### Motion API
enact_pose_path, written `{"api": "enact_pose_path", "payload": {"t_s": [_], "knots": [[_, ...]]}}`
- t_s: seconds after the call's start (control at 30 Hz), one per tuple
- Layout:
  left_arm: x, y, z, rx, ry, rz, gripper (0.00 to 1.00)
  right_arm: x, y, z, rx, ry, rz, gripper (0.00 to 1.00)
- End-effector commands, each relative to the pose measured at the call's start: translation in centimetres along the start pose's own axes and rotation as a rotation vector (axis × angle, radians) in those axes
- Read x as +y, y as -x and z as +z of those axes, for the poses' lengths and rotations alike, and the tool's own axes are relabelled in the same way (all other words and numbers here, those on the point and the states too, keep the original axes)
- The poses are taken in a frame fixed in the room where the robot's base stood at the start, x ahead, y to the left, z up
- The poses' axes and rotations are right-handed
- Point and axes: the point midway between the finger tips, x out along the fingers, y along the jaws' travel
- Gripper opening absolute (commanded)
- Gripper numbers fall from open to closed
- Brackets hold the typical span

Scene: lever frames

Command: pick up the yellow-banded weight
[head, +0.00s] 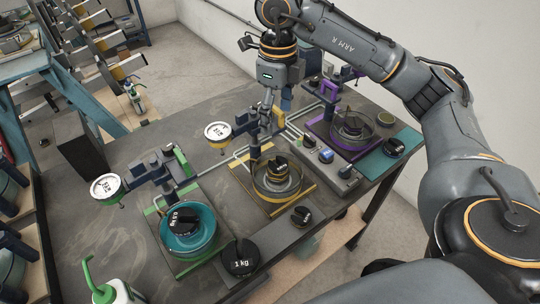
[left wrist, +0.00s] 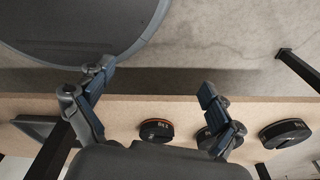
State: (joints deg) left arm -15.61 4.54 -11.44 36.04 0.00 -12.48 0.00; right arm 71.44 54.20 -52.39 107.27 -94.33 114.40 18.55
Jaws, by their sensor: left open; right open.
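My right gripper (head: 268,103) hangs fingers-down over the middle lever frame and is open; its fingertips blend with the frame behind them. My left gripper (left wrist: 157,78) is open and empty in the left wrist view and does not show in the head view. A similar banded weight (left wrist: 287,132) lies at the right, and another (left wrist: 206,138) is partly hidden by the right finger. In the head view, a dark weight (head: 278,164) sits in the yellow frame's pan; its band is unclear.
The grey table (head: 130,255) holds the green frame's teal pan (head: 205,240) with a weight, and a purple frame (head: 341,150). A 1 kg weight (head: 241,259) and a small weight (head: 301,216) lie near the front. A white bottle (head: 120,292) stands at the lower left.

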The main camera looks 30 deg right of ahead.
Motion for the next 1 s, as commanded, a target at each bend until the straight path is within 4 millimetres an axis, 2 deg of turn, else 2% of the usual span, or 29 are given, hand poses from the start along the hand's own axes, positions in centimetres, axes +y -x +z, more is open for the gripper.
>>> {"api": "enact_pose_path", "payload": {"t_s": [0.3,0.37,0.5,0.63,0.77,0.9,1.0], "knots": [[0.7,1.5,4.3,-0.064,0.000,0.009,0.93,0.1,-5.9,-0.2,0.006,0.002,0.003,0.72],[0.8,1.7,4.7,-0.070,0.000,0.010,0.93,0.1,-6.8,-0.1,0.005,0.001,0.002,0.72],[0.7,1.8,4.3,-0.064,0.000,0.009,0.93,0.1,-7.9,-0.1,0.002,0.002,0.002,0.72],[0.4,2.5,2.5,-0.040,0.000,0.005,0.93,0.4,-8.7,-0.3,0.005,0.003,0.003,0.72],[0.2,3.8,0.9,-0.017,0.000,0.004,0.93,0.8,-10.6,-0.7,0.007,0.003,0.004,0.72],[0.2,4.1,1.1,-0.020,0.000,0.004,0.93,0.8,-12.6,-0.6,0.003,0.002,0.003,0.72],[0.3,4.2,1.6,-0.028,0.000,0.005,0.93,0.8,-13.1,-0.6,0.001,0.002,0.003,0.72]]}}
